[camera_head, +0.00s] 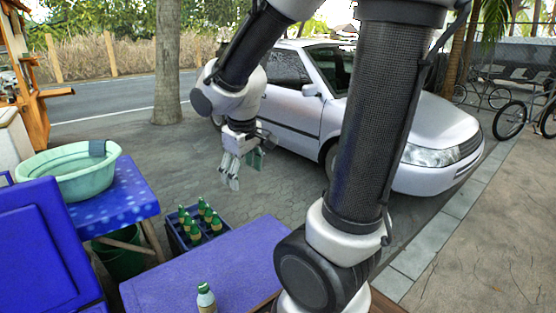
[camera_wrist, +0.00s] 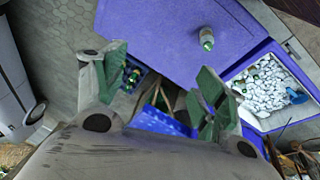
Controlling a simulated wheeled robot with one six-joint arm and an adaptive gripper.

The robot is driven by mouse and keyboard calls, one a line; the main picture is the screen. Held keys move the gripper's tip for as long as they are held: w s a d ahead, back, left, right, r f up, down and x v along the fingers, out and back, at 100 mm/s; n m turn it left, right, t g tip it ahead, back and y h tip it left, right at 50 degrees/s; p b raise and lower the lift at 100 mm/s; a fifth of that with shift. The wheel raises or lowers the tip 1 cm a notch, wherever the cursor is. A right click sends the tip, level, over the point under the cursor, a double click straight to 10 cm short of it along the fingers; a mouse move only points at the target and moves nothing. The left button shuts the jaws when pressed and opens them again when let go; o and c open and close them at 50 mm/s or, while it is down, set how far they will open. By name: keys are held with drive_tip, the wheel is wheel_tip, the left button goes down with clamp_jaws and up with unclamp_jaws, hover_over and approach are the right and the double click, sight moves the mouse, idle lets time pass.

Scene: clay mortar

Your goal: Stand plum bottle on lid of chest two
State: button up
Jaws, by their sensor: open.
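A closed chest with a flat purple-blue lid (camera_head: 215,262) is at the bottom of the head view; its lid also shows in the wrist view (camera_wrist: 165,35). No chest number is readable. My gripper (camera_head: 243,172) is open and empty, pointing down over the paving beyond the lid; its spread fingers show in the wrist view (camera_wrist: 160,65).
An open chest (camera_wrist: 226,72) holds white ice-like pieces and bottles; its raised blue lid (camera_head: 38,250) is at left. A crate (camera_head: 178,243) of several green bottles stands beyond the closed chest. A green basin (camera_head: 70,180) sits on a blue table. A silver car (camera_head: 430,150) is behind.

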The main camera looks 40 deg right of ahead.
drive_tip(key=s+r+m, duration=0.1)
drive_tip(key=s+r, duration=0.3)
drive_tip(key=s, duration=0.2)
drive_tip(key=s+r+m+t+y, duration=0.1)
drive_tip(key=s+r+m, duration=0.1)
drive_tip(key=s, duration=0.5)
drive_tip(key=shift+s+d+r, duration=0.3)
drive_tip(key=shift+d+r, duration=0.1)
drive_tip(key=shift+r, duration=0.45)
